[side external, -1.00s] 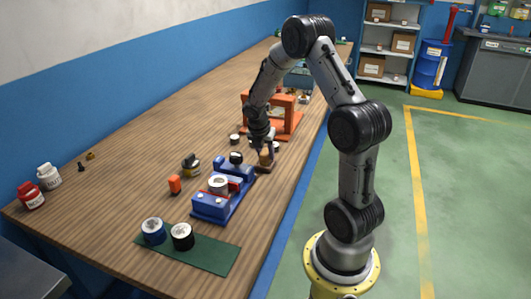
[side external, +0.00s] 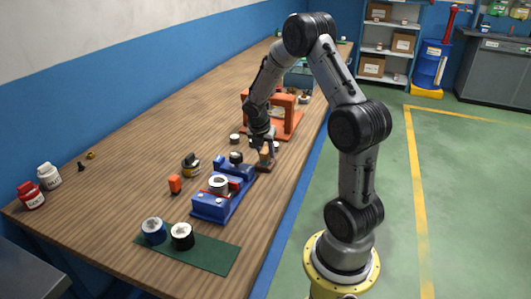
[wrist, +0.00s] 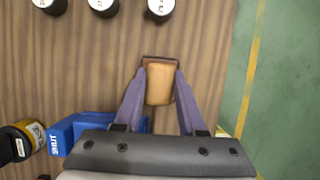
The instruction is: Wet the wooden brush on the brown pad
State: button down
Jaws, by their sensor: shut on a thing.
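The wooden brush (wrist: 160,86), a light tan block, sits between the two fingers of my gripper (wrist: 160,74) in the wrist view. My gripper is shut on it. In the side external view the brush (side external: 265,155) stands roughly upright below my gripper. The brown pad (side external: 264,168) lies directly under it on the table near the right edge. A dark brown strip of the pad (wrist: 157,58) shows just beyond the brush in the wrist view. I cannot tell whether the brush's underside touches the pad.
A blue fixture (side external: 223,197) stands in front of the pad, with a yellow-and-black item (side external: 191,165) to its left. An orange frame (side external: 271,113) stands behind. Several white-topped dark cylinders (wrist: 161,8) stand beyond the brush. A green mat (side external: 215,255) is nearer the camera.

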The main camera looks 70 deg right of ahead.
aim_at(265, 150)
jog(key=shift+r, duration=3.15)
jog(key=shift+w+r, duration=0.1)
jog(key=shift+r, duration=0.05)
notch_tip(265, 150, up, 5)
jog(key=w+a+m+g+y, duration=0.1)
jog(key=w+a+m+g, duration=0.1)
jog(key=w+a+m, duration=0.6)
jog(key=w+a+m+g+y, duration=0.15)
jog(key=a+m, duration=0.25)
jog(key=a, duration=0.9)
jog(key=w+a+m+g+y, duration=0.15)
jog(key=w+a+m, duration=0.35)
jog(key=a, duration=0.5)
jog(key=shift+m, duration=0.5)
jog(key=f, duration=0.7)
jog(key=s+f, duration=0.1)
jog(key=f, duration=0.2)
jog(key=shift+f, duration=0.25)
